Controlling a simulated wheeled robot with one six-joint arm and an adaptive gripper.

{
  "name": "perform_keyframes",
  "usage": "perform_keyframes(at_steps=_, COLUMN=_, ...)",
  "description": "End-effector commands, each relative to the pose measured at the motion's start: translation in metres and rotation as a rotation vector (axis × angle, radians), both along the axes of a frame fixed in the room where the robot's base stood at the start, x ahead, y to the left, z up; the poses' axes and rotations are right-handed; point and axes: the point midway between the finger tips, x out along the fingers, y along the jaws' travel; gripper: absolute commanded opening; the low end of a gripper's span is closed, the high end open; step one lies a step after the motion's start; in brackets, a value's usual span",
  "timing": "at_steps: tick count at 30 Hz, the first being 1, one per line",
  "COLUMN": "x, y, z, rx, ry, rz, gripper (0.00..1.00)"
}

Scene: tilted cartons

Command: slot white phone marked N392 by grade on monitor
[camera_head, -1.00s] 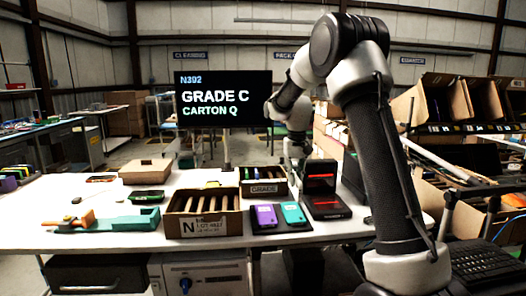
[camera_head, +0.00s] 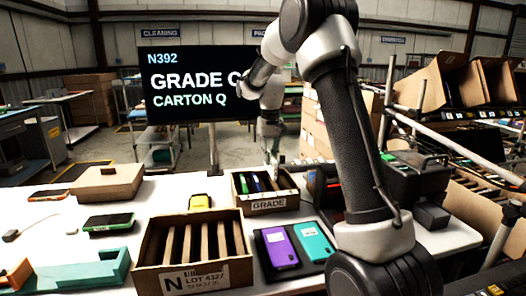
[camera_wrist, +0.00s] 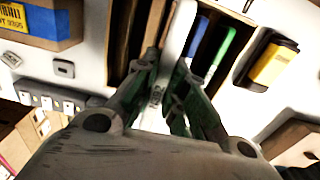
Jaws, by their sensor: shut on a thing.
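The white phone (camera_wrist: 178,38) is between my gripper's fingers in the wrist view, with a small dark label on it that looks like N392. My gripper (camera_wrist: 168,90) is shut on it, over the slotted GRADE carton (camera_head: 268,205). In the wrist view the phone lines up with the slots, beside a blue phone (camera_wrist: 197,40) and a green phone (camera_wrist: 222,46) standing there. I cannot tell how deep it sits. In the head view my gripper (camera_head: 272,165) is small above that carton. The monitor (camera_head: 200,85) reads N392, GRADE C, CARTON Q.
A carton marked N, LOT 4327 (camera_head: 192,278) with empty slots stands in front. Purple (camera_head: 280,247) and teal (camera_head: 314,242) phones lie right of it. A yellow item (camera_head: 200,202) lies left of the GRADE carton. My arm hides part of the table's right side.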

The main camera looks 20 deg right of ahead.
Motion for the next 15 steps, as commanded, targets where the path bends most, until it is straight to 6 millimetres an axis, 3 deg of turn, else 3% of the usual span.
perform_keyframes(at_steps=15, x=0.000, y=0.000, z=-0.029, rx=0.000, ry=0.001, rz=0.000, gripper=0.00)
